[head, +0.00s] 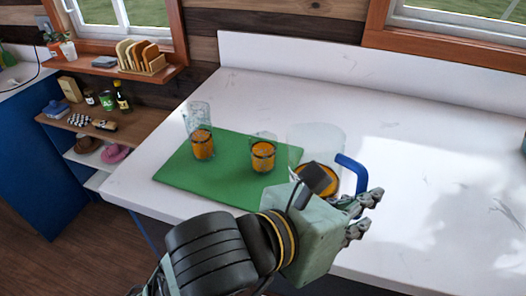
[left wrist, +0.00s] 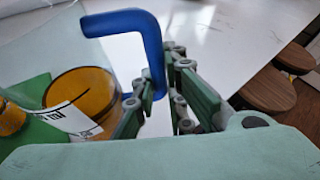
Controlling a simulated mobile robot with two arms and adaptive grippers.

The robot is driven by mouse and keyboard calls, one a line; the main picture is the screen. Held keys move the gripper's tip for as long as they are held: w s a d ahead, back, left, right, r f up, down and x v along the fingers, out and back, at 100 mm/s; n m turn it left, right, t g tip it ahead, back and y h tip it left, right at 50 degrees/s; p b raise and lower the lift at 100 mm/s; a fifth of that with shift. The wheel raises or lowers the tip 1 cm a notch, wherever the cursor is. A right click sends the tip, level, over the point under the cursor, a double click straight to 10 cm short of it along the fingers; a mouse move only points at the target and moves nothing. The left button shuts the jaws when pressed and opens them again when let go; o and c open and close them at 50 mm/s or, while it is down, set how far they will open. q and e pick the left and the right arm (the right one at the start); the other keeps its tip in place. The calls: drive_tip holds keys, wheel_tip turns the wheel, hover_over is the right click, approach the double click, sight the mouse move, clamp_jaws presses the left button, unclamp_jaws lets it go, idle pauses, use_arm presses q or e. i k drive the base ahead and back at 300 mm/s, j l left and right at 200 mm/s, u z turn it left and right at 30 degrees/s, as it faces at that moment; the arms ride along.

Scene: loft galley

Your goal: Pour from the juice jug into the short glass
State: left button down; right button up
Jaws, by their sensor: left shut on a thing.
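The clear juice jug (head: 318,140) has a blue handle (head: 350,165) and orange juice low inside. It looks upright at the right edge of the green mat, and my gripper hides part of its base. I cannot tell whether it touches the counter. My left gripper (head: 366,213) is shut on the jug's handle; the left wrist view shows the blue handle (left wrist: 153,55) between the fingers (left wrist: 165,95). The short glass (head: 263,152) stands upright on the mat, left of the jug, with orange juice in it. My right gripper is not in view.
A taller glass (head: 202,132) with orange juice stands on the green mat (head: 228,180), left of the short glass. A toast rack (head: 140,57) and shelves with bottles (head: 122,98) are at the left.

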sight(262, 145)
drive_tip(key=k+j, duration=0.2)
drive_tip(key=j, duration=0.2)
drive_tip(key=k+j, duration=0.2)
drive_tip(key=j, duration=0.2)
drive_tip(key=k+j, duration=0.2)
drive_tip(key=j, duration=0.2)
